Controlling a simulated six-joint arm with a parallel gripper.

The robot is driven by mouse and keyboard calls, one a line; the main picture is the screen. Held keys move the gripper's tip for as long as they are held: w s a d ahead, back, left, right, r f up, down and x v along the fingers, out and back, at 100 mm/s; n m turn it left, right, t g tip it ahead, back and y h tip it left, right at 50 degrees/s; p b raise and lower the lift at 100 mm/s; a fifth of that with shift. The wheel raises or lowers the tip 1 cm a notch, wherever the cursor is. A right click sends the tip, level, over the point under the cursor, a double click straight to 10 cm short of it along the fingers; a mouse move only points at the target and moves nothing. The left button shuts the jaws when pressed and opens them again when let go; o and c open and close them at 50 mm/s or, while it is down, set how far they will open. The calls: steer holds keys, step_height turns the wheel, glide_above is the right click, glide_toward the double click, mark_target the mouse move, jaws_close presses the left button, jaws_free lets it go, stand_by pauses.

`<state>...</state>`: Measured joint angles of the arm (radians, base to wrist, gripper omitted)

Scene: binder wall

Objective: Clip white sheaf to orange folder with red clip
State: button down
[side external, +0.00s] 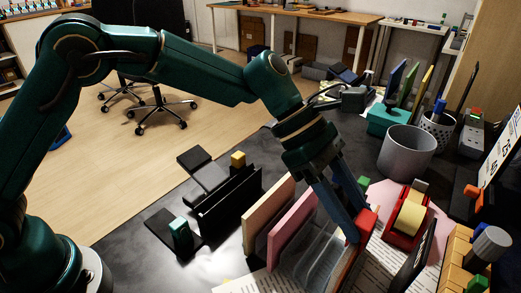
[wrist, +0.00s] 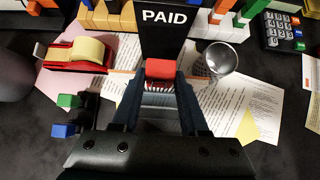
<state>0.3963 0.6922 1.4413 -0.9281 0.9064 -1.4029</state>
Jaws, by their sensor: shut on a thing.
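My gripper (side external: 358,232) points down and is shut on the red clip (side external: 368,222). In the wrist view the red clip (wrist: 161,69) sits between my fingertips (wrist: 160,80), with pale striped edges just below it. A thin upright orange panel, which looks like the orange folder (side external: 346,264), stands directly under my gripper in the side view. Its narrow orange edge (wrist: 121,72) runs out on both sides of the clip in the wrist view. The white sheaf is hard to pick out; my fingers and the clip cover that spot. I cannot tell whether the clip grips both.
Cream (side external: 268,214) and pink (side external: 292,228) upright panels and clear dividers (side external: 320,250) stand left of my gripper. A red tape dispenser (side external: 401,232), a dark PAID sign (wrist: 165,25) and a grey cup (side external: 406,152) are close by. Loose papers (wrist: 260,100) cover the desk.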

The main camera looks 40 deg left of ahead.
steer(key=shift+f, duration=0.5)
stand_by(1.1)
steer(key=shift+c, duration=1.8)
jaws_free()
steer(key=s+a+r+m+t+y, duration=0.2)
steer(key=s+a+r+m+t, duration=0.25)
steer(key=a+r, duration=0.85)
steer(key=s+a+f+m+t+y, duration=0.1)
steer(key=s+a+f+m+y, duration=0.5)
steer(key=s+a+m, duration=0.5)
step_height(320, 180, down, 3)
steer(key=a+m, duration=0.2)
steer(key=shift+s+a+r+y, duration=0.2)
steer(key=shift+s+a+y, duration=0.1)
steer(key=shift+s, duration=0.05)
